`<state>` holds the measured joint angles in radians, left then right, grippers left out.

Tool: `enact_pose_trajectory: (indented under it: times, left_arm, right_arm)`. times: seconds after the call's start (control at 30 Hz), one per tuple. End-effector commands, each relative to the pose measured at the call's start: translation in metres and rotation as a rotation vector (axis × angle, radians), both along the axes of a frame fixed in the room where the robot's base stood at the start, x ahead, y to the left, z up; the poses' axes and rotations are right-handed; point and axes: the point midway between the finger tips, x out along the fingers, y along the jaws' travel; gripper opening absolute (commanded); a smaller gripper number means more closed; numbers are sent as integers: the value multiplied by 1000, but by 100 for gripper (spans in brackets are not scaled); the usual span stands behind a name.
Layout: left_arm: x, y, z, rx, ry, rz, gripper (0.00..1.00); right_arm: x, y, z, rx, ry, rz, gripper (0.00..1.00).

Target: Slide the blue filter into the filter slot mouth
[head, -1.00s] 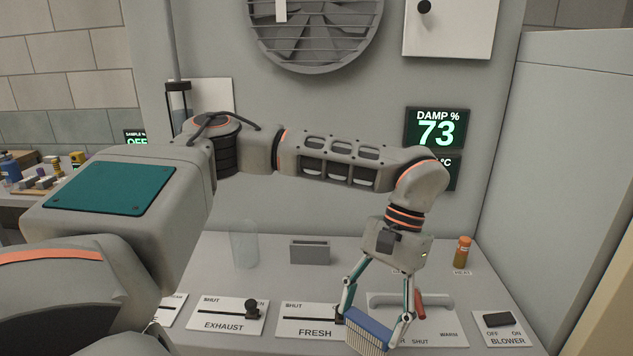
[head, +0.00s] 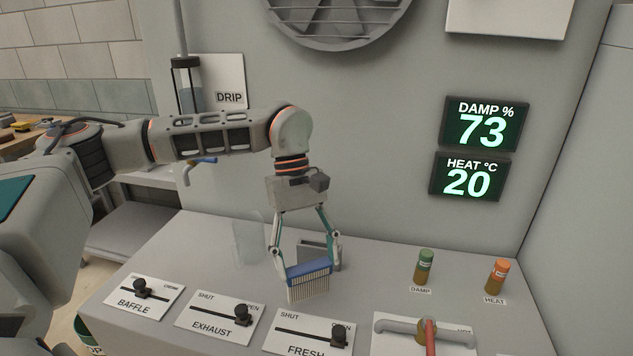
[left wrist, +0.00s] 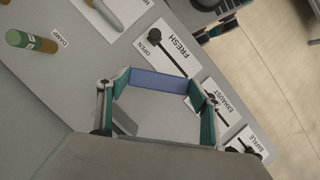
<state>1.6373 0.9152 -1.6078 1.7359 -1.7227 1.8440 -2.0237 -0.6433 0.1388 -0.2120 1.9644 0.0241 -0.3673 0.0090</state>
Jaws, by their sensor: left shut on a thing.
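The blue filter (head: 308,283) has a blue top frame and pale pleats below. My left gripper (head: 306,268) is shut on its blue frame and holds it upright over the bench. In the left wrist view the blue frame (left wrist: 158,84) spans between the two fingers. The filter slot (head: 330,252) is a grey box on the bench top, just behind the filter and partly hidden by the filter and a finger. Its mouth is hard to make out. In the head view I cannot tell the filter's exact height above the bench.
The baffle (head: 142,290), exhaust (head: 240,316) and fresh (head: 338,336) sliders line the front. A clear glass-like panel (head: 248,240) stands left of the slot.

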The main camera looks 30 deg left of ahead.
Motion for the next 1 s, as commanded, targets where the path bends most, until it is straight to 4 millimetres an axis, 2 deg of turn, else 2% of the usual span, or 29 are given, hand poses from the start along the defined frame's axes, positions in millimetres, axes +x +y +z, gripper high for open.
enact_pose_trajectory:
  times: [0.2,0.57,1.0]
  left_arm:
    - [22,7,11,-3,0,447,43]
    - [57,15,31,-2,-4,1124,43]
    - [102,28,66,-3,-6,1980,43]
  right_arm:
    - [-5,0,1,0,11,0,38]
    - [-6,0,5,-1,12,1,38]
    - [-3,0,16,0,4,1,38]
